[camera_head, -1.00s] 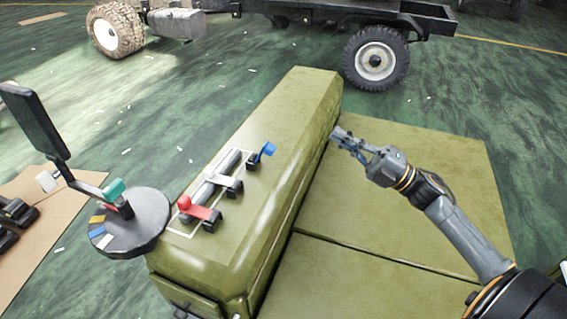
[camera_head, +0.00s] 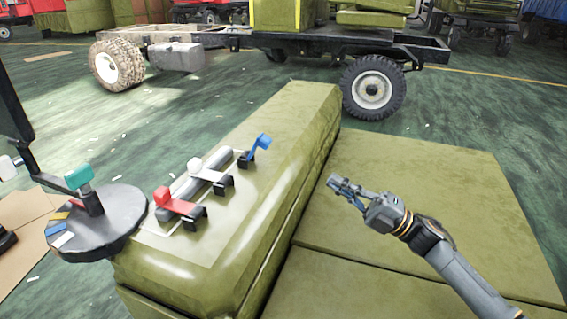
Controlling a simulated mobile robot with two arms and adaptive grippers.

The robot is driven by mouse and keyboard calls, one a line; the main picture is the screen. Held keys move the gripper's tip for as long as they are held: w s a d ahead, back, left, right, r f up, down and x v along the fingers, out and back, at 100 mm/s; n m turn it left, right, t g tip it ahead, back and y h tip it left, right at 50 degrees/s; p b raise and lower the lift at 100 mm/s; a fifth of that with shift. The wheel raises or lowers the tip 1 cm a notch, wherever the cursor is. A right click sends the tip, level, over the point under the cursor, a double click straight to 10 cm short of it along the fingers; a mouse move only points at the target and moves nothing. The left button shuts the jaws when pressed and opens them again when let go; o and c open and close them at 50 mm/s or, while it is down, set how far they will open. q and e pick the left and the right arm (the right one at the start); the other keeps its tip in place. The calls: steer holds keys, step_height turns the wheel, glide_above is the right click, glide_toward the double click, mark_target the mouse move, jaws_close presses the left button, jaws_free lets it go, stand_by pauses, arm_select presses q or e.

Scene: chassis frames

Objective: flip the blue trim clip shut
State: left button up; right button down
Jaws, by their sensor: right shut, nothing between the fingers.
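The blue trim clip (camera_head: 261,143) stands with its flap raised at the far end of a grey tube on the olive body panel (camera_head: 285,115). A white clip (camera_head: 210,174) and a red clip (camera_head: 178,203) sit nearer along the same tube (camera_head: 199,185), both lying across it. My right gripper (camera_head: 346,187) is shut and empty, to the right of the panel over the flat olive surface, apart from the blue clip. My left gripper is not in view.
A round dark stand (camera_head: 97,222) with a teal clip (camera_head: 79,177) and coloured tabs is at the left. The flat olive surface (camera_head: 430,190) at right is bare. A truck chassis with wheels (camera_head: 372,88) stands behind on the green floor.

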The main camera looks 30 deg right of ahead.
mark_target(271, 144)
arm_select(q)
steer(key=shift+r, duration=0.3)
arm_select(e)
steer(key=shift+f, duration=0.1)
arm_select(q)
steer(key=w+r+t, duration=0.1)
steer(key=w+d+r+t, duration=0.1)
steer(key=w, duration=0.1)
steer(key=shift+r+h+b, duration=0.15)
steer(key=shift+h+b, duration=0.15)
steer(key=shift+b, duration=0.1)
arm_select(e)
steer(key=x, duration=1.4)
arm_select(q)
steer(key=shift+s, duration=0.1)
